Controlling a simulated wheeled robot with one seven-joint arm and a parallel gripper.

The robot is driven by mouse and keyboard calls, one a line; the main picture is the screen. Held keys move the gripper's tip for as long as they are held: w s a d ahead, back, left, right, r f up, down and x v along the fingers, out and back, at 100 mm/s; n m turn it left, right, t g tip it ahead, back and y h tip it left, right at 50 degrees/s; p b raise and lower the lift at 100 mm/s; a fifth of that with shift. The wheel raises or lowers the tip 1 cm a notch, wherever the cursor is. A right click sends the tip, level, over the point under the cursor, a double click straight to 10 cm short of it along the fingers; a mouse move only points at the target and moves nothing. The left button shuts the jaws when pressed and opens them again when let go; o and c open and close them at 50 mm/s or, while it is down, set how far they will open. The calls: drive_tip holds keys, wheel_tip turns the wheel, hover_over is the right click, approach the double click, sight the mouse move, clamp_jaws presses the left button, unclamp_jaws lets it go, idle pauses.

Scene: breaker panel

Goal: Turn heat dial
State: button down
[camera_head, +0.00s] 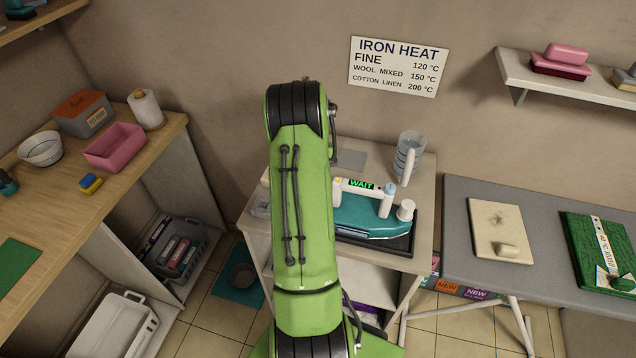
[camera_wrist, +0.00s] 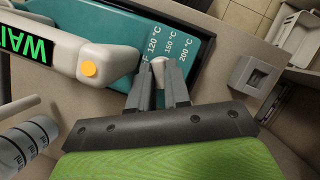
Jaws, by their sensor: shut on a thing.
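The iron (camera_head: 372,219) is teal and white and sits on a dark rest on the small cabinet. Its green display (camera_head: 361,184) reads WAIT; it also shows at the left of the wrist view (camera_wrist: 25,37). In the wrist view the pale heat dial (camera_wrist: 161,63) sits on the iron's teal body (camera_wrist: 110,22), beside marks for 120, 150 and 200 °C and a partly hidden mark. My gripper (camera_wrist: 160,78) is shut on the dial, one finger on each side. The fingers cover part of it, and I cannot tell its setting. My arm hides the gripper in the head view.
The wall sign (camera_head: 398,66) lists fine 120, wool mixed 150 and cotton linen 200 °C. A clear jug (camera_head: 408,156) stands behind the iron. An ironing board (camera_head: 460,232) is at the right, and a wooden counter (camera_head: 60,190) is at the left.

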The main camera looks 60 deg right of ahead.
drive_tip(key=m+t, duration=0.1)
drive_tip(key=m, duration=0.2)
drive_tip(key=shift+s+m+y+p, duration=0.1)
drive_tip(key=shift+m+y+p, duration=0.2)
drive_tip(key=shift+p, duration=0.05)
idle(0.4)
drive_tip(key=c, duration=1.1)
unclamp_jaws()
